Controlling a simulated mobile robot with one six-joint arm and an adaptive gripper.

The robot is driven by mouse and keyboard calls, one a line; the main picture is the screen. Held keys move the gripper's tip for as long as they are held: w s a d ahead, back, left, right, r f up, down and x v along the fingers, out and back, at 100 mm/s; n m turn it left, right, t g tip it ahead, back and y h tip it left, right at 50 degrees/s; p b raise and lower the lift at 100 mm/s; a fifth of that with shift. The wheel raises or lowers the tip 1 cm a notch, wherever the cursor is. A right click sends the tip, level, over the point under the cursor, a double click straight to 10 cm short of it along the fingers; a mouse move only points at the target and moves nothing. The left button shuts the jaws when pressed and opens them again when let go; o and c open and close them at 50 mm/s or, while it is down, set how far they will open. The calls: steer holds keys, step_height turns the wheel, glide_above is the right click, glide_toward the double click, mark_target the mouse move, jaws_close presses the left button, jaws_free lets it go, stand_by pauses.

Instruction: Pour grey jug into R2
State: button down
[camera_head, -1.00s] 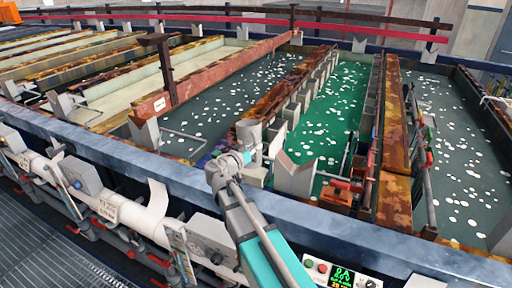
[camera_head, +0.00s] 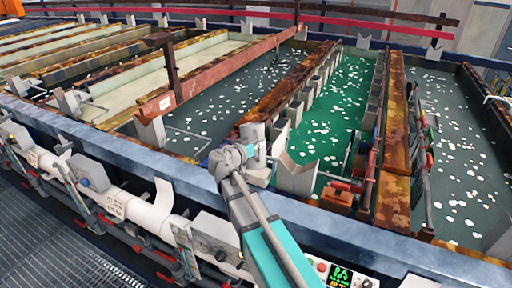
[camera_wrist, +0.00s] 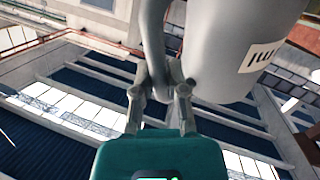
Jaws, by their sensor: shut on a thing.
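A grey jug (camera_wrist: 220,45) fills the upper right of the wrist view, with a label of dark bars on its side. My gripper (camera_wrist: 160,92) is shut on the jug's handle (camera_wrist: 153,40). The jug's mouth and contents are out of sight. In the head view my arm's end stands above the blue front rim, near the dark tank and the green tank. I cannot make out the jug clearly there. No marking that reads R2 is legible.
The green tank (camera_head: 329,125) with white floats lies right of a rusty beam (camera_head: 285,88). A dark tank (camera_head: 205,110) is to its left, another dark tank (camera_head: 455,165) to the right. The blue rim (camera_head: 330,222) runs along the front.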

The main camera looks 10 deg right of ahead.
steer(key=shift+w+r+n+g+y+p, duration=0.1)
steer(key=shift+r+n+g+y+p, duration=0.35)
steer(key=shift+p, duration=0.85)
steer(key=shift+w+r+n+g+p, duration=0.35)
steer(key=shift+r+n+g+p, duration=0.25)
steer(key=shift+p, duration=0.45)
stand_by(0.6)
steer(key=shift+a+f+n, duration=0.1)
steer(key=shift+f+n, duration=0.05)
steer(key=shift+n, duration=0.1)
stand_by(0.5)
steer(key=shift+w+p, duration=0.15)
steer(key=shift+p, duration=0.2)
stand_by(0.6)
steer(key=shift+w+r+n+g+y+p, duration=0.25)
steer(key=shift+w+n+g+p, duration=0.1)
steer(key=shift+n+g+p, duration=0.15)
steer(key=shift+w+f, duration=0.1)
steer(key=shift+w, duration=0.15)
stand_by(1.3)
steer(key=shift+w+f+n+g+p, duration=0.2)
steer(key=shift+w+n+g+p, duration=0.35)
steer(key=shift+n+p, duration=0.05)
steer(key=shift+a, duration=0.1)
stand_by(0.6)
